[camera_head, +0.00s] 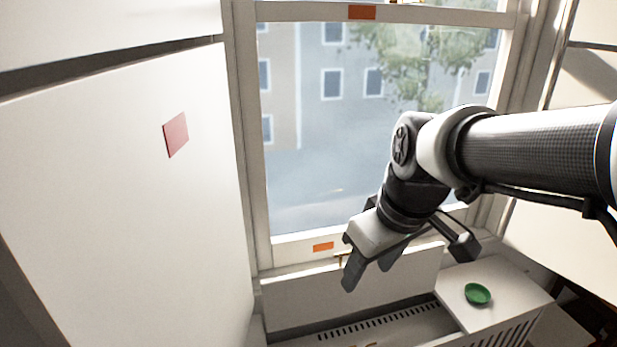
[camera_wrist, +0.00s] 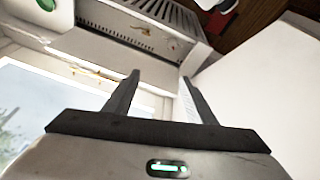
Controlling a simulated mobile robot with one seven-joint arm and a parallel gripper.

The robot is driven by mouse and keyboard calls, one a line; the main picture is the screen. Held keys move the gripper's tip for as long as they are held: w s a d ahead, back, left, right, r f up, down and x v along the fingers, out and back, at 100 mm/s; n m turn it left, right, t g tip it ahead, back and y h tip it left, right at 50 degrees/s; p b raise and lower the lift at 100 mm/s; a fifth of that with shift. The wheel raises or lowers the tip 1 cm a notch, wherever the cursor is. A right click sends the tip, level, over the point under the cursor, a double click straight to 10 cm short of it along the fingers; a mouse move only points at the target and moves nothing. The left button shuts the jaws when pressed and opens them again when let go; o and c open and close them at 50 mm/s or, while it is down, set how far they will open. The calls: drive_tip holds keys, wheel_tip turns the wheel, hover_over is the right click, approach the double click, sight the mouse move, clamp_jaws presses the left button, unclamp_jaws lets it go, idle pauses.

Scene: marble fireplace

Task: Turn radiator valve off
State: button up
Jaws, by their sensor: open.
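My gripper (camera_head: 370,268) is open and empty, pointing down in front of the window's lower edge and above the radiator. Its two fingers also show apart in the wrist view (camera_wrist: 160,78), with nothing between them. The white radiator (camera_head: 408,326) has a slotted top and lies low under the window, partly cut off by the bottom edge. It also shows at the top of the wrist view (camera_wrist: 115,22). I cannot pick out the valve for sure. A small dark and pale part (camera_wrist: 217,8) at the top edge of the wrist view is cut off and unclear.
A green dish (camera_head: 478,294) sits on a white box-like top (camera_head: 508,278) right of my gripper. The window (camera_head: 335,120) stands behind my arm. A white panel with a pink note (camera_head: 176,135) fills the left. Open air surrounds my gripper.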

drive_tip(key=w+a+f+n+g+b, duration=0.1)
drive_tip(key=w+a+f+n+b, duration=0.3)
drive_tip(key=f, duration=0.8)
drive_tip(key=w+a+f+n+g+h+b, duration=0.1)
drive_tip(key=w+a+f+n+b, duration=0.35)
drive_tip(key=f, duration=0.65)
drive_tip(key=w+a+f+n+g+b, duration=0.25)
drive_tip(key=w+f+n, duration=0.25)
drive_tip(key=f, duration=0.7)
drive_tip(key=shift+t, duration=0.45)
drive_tip(key=f+b, duration=0.1)
drive_tip(key=f, duration=0.4)
drive_tip(key=f+b, duration=0.1)
drive_tip(key=f, duration=0.5)
drive_tip(key=f+b, duration=0.2)
drive_tip(key=f, duration=0.3)
drive_tip(key=shift+s+a+f, duration=0.1)
drive_tip(key=shift+a+f, duration=0.25)
drive_tip(key=shift+a, duration=0.05)
drive_tip(key=shift+c, duration=0.5)
drive_tip(key=c, duration=1)
drive_tip(key=shift+o, duration=0.3)
drive_tip(key=shift+m, duration=0.25)
